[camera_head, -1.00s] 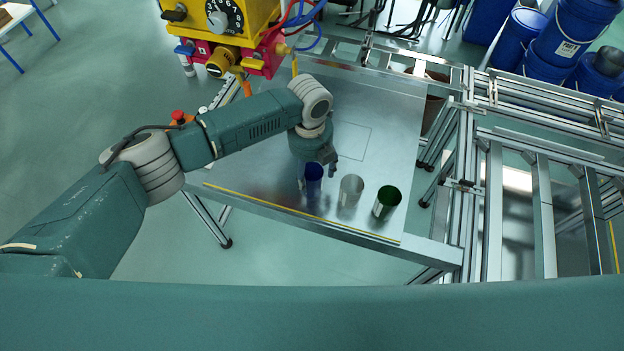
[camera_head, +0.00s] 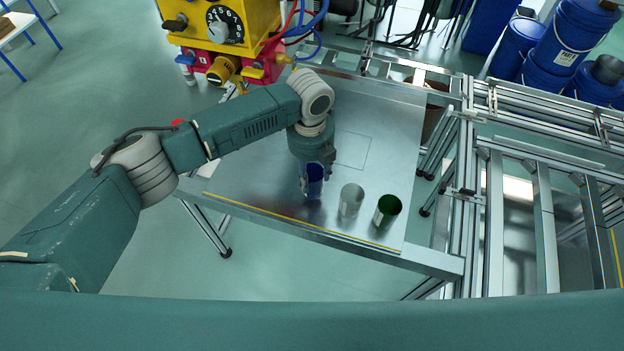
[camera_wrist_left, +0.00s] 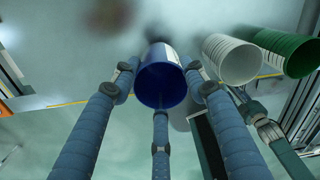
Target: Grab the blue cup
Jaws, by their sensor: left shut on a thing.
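The blue cup (camera_head: 313,184) stands on the metal table, leftmost of three cups in a row. My left gripper (camera_head: 316,170) is right above and around it, pointing down. In the left wrist view the blue cup (camera_wrist_left: 162,80) sits between the gripper's fingers (camera_wrist_left: 160,95), which close on its sides. The cup looks upright, and its upper part is partly hidden by the gripper in the head view. My right gripper is not in view.
A white cup (camera_head: 351,200) stands close to the right of the blue cup, and a green cup (camera_head: 387,211) is beyond it. The metal table (camera_head: 260,190) is clear to the left. A yellow control box (camera_head: 218,25) is at the back left. Aluminium frames (camera_head: 540,200) lie to the right.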

